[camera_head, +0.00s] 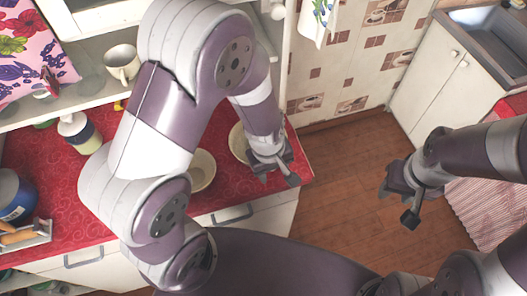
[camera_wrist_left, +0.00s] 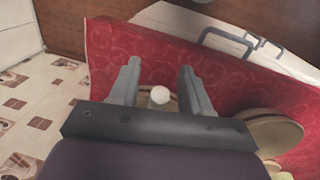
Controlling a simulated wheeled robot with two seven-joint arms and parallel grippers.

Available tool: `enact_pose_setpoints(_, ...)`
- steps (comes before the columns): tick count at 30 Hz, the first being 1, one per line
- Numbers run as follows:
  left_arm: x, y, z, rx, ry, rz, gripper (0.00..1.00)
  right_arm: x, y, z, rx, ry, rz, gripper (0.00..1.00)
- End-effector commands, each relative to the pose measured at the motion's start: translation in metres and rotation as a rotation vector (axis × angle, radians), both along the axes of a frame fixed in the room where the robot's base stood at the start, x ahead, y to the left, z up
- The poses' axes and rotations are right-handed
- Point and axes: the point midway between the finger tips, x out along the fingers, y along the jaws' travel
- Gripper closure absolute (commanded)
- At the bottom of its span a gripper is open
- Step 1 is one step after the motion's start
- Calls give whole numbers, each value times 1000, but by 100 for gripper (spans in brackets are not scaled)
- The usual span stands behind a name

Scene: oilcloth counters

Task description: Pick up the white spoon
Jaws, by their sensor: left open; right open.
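My left gripper (camera_head: 276,173) is over the right end of the red counter, beside the bowls, pointing down. In the left wrist view its two fingers (camera_wrist_left: 160,82) are apart. A small white rounded thing (camera_wrist_left: 160,95) shows between them against the red cloth; it may be part of the white spoon, but its full shape is hidden by the gripper body. I cannot make out the spoon in the head view. I cannot tell how far the fingers are above the counter. My right gripper (camera_head: 397,203) is open and empty over the wooden floor.
Two cream bowls (camera_head: 202,172) stand on the red counter (camera_head: 45,165), close to my left gripper; one shows at lower right in the left wrist view (camera_wrist_left: 276,130). A bottle (camera_head: 78,132) and a mug (camera_head: 122,62) are further left. Open floor (camera_head: 335,190) lies right of the counter.

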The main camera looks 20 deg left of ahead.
Motion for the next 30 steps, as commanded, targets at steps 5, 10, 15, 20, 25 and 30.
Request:
enact_pose_setpoints(5,0,0,1,0,0,0,62,0,0,0,0,0,0,57)
enact_pose_setpoints(10,0,0,1,0,0,-1,100,0,0,0,0,0,0,57)
enact_pose_setpoints(15,0,0,1,-1,-1,-1,100,0,0,0,0,0,0,57)
enact_pose_setpoints(20,0,0,3,-1,-1,-1,100,0,0,1,0,0,0,57)
enact_pose_setpoints(25,0,0,19,-1,-1,-2,100,0,0,6,0,0,0,57)
enact_pose_setpoints(30,-3,-8,48,-2,-4,-8,100,0,0,9,0,0,0,57)
